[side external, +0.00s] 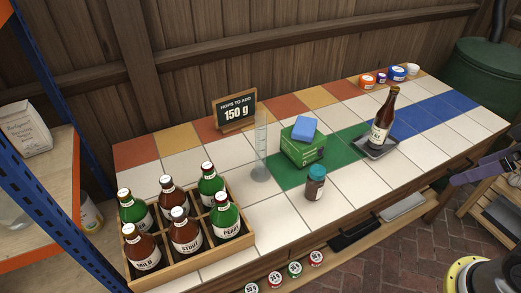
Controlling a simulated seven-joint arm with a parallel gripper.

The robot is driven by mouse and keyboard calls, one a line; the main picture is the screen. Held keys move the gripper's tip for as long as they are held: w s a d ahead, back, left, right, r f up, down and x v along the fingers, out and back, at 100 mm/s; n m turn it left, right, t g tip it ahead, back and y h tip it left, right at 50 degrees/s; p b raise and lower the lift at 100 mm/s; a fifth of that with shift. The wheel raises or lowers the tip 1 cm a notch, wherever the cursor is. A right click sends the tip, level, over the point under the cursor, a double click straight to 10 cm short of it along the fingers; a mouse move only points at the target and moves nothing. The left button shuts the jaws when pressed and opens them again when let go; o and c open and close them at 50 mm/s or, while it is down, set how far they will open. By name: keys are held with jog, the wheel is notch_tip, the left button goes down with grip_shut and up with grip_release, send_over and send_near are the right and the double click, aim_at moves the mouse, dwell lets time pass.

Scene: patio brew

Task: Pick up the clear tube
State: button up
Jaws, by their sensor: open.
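The clear tube (261,148) is a tall, see-through graduated cylinder with a round base. It stands upright on the tiled counter, left of the green box and behind the crate's right end. My gripper (492,172) is at the right edge of the side view, partly cut off by the frame. It is open, with nothing seen in it, and far to the right of the tube, beyond the counter's front edge.
A bottle crate (190,258) stands left of the tube. A chalkboard sign (235,112) is behind it. A green box (303,148) with a blue block (303,129) and a brown jar (315,184) are to its right. A bottle (383,118) stands on a dark tray (376,151).

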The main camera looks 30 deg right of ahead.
jog(key=shift+c, duration=0.2)
jog(key=c, duration=0.3)
jog(key=shift+c, duration=0.2)
jog(key=w+a+r+n+t, duration=0.1)
jog(key=w+a+r+n, duration=0.1)
jog(key=w+r, duration=0.95)
jog(key=n+g+y, duration=0.2)
jog(key=n+g, duration=0.1)
send_over(261, 123)
jog(key=s+d, duration=0.3)
notch_tip(261, 123, down, 12)
jog(key=shift+t, duration=0.3)
jog(key=x, duration=1.3)
jog(key=shift+f, duration=0.3)
